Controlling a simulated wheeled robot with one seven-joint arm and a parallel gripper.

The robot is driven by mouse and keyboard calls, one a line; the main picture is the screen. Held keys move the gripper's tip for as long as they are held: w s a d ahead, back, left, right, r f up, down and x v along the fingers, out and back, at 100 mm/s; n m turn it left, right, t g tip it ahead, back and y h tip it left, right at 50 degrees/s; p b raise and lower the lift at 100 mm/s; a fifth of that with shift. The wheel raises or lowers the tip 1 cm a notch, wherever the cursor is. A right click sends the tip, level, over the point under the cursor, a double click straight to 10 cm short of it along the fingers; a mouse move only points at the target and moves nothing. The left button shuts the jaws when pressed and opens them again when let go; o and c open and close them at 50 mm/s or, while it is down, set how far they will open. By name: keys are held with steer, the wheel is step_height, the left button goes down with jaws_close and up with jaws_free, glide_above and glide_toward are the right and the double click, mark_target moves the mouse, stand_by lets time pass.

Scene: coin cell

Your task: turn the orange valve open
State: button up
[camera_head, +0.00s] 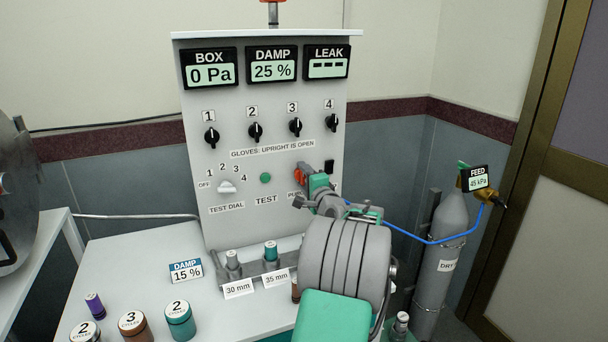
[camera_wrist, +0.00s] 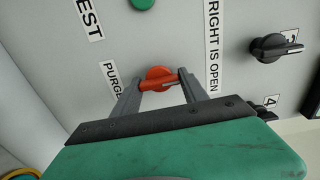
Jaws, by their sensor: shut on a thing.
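The orange valve (camera_wrist: 158,79) is a small round knob with a bar handle on the grey panel, beside the PURGE label (camera_wrist: 113,79). In the wrist view my gripper (camera_wrist: 156,88) has one finger at each end of the handle and is shut on it. In the head view the orange valve (camera_head: 300,171) shows just past my gripper (camera_head: 308,173), which reaches the panel from the lower right. My gripper and wrist hide part of the valve and most of its label there.
The panel (camera_head: 225,110) carries black glove knobs, including knob 4 (camera_head: 331,123), a white test dial (camera_head: 227,187) and a green TEST button (camera_head: 265,178). A gas cylinder (camera_head: 446,250) with a blue hose (camera_head: 425,240) stands right.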

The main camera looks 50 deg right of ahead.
steer(key=shift+f+m, duration=0.1)
steer(key=shift+m, duration=0.2)
steer(key=o, duration=1.4)
steer(key=b+v, duration=0.1)
steer(key=v, duration=0.7)
steer(key=shift+d, duration=0.1)
